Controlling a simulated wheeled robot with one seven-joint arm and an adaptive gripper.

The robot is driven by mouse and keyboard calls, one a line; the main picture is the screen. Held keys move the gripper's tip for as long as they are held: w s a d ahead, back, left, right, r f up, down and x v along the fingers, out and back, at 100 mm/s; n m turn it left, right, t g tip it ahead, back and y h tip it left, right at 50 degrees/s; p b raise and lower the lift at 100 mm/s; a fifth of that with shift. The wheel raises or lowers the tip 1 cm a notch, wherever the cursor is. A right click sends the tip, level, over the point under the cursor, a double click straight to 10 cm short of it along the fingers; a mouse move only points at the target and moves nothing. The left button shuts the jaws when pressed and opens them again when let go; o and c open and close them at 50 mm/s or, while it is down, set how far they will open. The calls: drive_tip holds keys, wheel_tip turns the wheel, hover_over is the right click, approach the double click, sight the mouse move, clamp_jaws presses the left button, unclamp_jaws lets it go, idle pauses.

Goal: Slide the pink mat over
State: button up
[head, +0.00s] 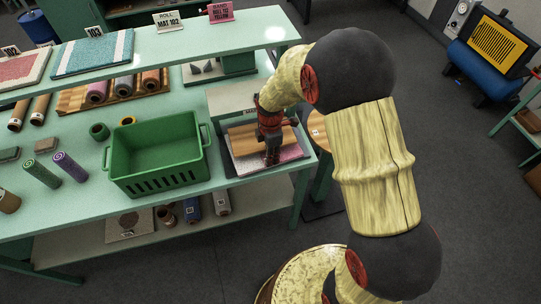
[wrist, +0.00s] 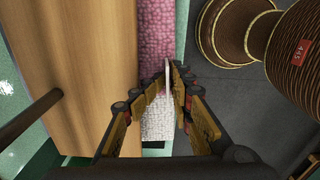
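A pink and white mat (head: 290,154) lies on the right end of the green bench, partly under a brown wooden piece (head: 243,139). In the wrist view its pink part (wrist: 153,65) and white part (wrist: 157,125) show as a strip between the wood and the dark floor. My gripper (head: 272,160) points down over the mat near its right side. In the wrist view its fingertips (wrist: 172,66) come together over the mat's right edge, with a thin pale strip between them. I cannot tell if that strip is mat, or whether the tips touch it.
A green crate (head: 158,155) stands left of the mat. A raised shelf (head: 190,42) with sample mats and signs runs behind. Rolls stand at the left and lie on the lower shelf. A ribbed brown spool-shaped object (wrist: 285,45) is beyond the bench's right edge.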

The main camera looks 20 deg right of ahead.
drive_tip(key=shift+w, duration=0.1)
wheel_tip(320, 180, up, 12)
idle(0.5)
idle(0.5)
drive_tip(key=s+d+r+m+t+b, duration=0.1)
drive_tip(key=s+r+m+t, duration=0.1)
drive_tip(key=s+r+m, duration=0.5)
drive_tip(key=s+d+r+m+t+b, duration=0.1)
drive_tip(key=s+r+m, duration=0.7)
drive_tip(key=s, duration=0.8)
drive_tip(key=shift+s+d+r+m+t+b, duration=0.25)
drive_tip(key=shift+m+t+b, duration=0.45)
drive_tip(key=shift+m+t, duration=0.9)
